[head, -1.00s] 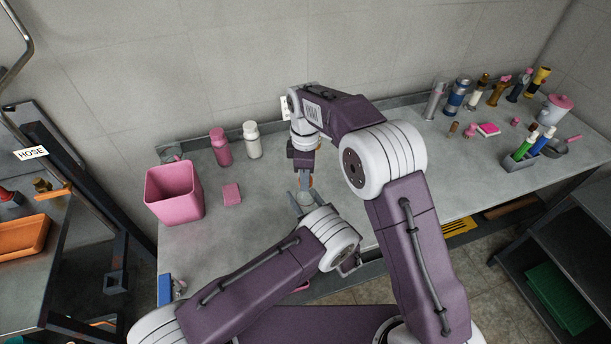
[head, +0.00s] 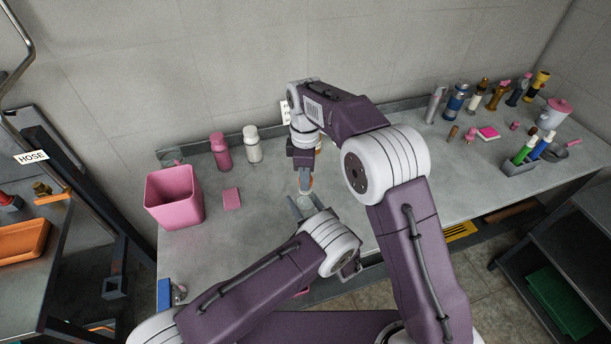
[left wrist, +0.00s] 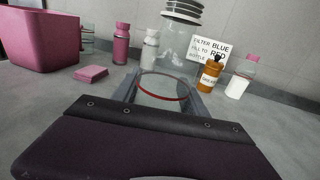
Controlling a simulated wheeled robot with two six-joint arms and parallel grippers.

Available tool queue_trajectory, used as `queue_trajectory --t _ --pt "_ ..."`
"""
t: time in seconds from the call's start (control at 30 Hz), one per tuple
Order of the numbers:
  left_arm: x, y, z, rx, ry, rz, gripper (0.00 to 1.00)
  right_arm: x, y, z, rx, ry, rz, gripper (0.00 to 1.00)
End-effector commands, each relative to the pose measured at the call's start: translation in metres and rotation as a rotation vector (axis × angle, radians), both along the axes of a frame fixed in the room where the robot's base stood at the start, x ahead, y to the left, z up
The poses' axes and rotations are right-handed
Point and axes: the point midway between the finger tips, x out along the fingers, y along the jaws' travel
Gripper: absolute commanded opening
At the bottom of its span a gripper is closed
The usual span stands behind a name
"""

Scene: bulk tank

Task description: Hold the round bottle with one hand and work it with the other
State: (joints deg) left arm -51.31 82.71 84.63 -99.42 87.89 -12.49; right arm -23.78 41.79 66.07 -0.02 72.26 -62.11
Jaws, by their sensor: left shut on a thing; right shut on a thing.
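The clear round bottle (head: 305,202) is low over the bench near its front edge. My left gripper (head: 304,206) is shut around it from the front. In the left wrist view the bottle (left wrist: 163,92) shows between the jaws (left wrist: 162,100), with a red ring around it. My right gripper (head: 305,182) points down from above and is shut at the bottle's top. Its exact contact is hidden.
A pink bin (head: 174,197), a pink block (head: 231,198), a pink bottle (head: 220,153) and a white bottle (head: 252,147) stand at left. A brown bottle (left wrist: 209,78) and a sign (left wrist: 211,48) are behind. Several bottles stand at far right. The bench middle-right is clear.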

Motion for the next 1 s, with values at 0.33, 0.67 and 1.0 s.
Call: queue_trajectory --t 0.33,0.67,1.0 --pt "0.000 0.000 0.000 0.000 0.000 0.000 0.00 0.000 0.000 0.039 0.001 -0.002 0.000 0.00" --pt "0.000 0.000 0.000 0.000 0.000 0.000 0.76 0.000 0.000 0.040 0.000 0.000 0.000 0.00" --pt "0.000 0.000 0.000 0.000 0.000 0.000 0.76 0.000 0.000 0.039 0.000 0.000 0.000 0.00"
